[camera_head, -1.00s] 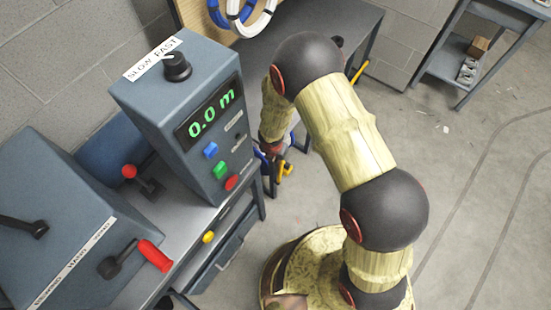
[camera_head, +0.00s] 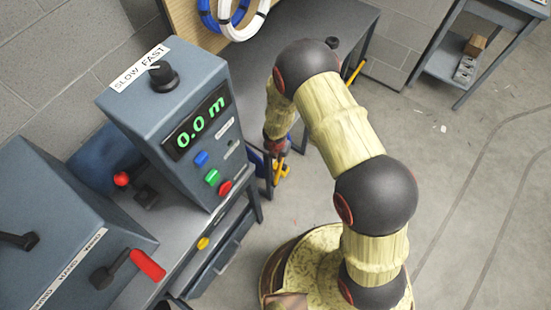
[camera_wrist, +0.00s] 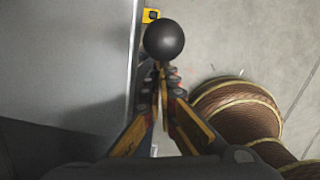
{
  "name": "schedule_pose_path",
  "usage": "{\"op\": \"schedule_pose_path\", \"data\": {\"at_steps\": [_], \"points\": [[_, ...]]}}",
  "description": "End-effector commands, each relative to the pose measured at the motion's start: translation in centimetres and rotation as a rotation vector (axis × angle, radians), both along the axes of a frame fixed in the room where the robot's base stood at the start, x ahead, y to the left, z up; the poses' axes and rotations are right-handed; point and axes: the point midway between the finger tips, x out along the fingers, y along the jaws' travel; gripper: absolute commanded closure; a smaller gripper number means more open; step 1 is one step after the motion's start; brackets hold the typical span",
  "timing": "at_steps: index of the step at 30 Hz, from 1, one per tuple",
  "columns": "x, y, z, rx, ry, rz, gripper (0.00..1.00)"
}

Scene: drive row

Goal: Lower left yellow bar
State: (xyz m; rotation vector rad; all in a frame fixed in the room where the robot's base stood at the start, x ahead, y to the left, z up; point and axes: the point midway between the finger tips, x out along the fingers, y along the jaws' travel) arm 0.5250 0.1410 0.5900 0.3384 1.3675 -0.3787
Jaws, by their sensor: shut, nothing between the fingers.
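My gripper (camera_wrist: 163,75) is shut and empty in the wrist view, its black and yellow fingers close together. A black ball (camera_wrist: 164,40) shows just beyond the fingertips; whether they touch it I cannot tell. A small yellow piece (camera_wrist: 150,16) with a dark spot sits by the bench edge behind the ball. In the head view my gripper (camera_head: 279,165) hangs beside the bench, small and partly hidden, with yellow around it that I cannot separate from a bar. A yellow bar (camera_head: 356,72) slants at the right end of the back bench, near a black knob (camera_head: 332,42).
The console (camera_head: 178,125) reads 0.0 m and has a black dial and blue, green and red buttons. Blue and white hose coils (camera_head: 240,15) hang behind. A shelf table (camera_head: 478,50) stands far right; floor there is open.

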Motion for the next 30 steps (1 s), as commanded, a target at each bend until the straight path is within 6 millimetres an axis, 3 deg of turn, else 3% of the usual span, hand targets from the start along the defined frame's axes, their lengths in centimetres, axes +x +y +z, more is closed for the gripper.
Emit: {"op": "schedule_pose_path", "data": {"at_steps": [9, 23, 30], "points": [[2.6, -2.0, -0.2, 0.000, -0.001, 0.000, 1.00], [2.7, -2.1, -0.3, -0.001, -0.001, 0.001, 1.00], [2.5, -1.8, 1.1, -0.001, -0.001, 0.001, 1.00]]}}
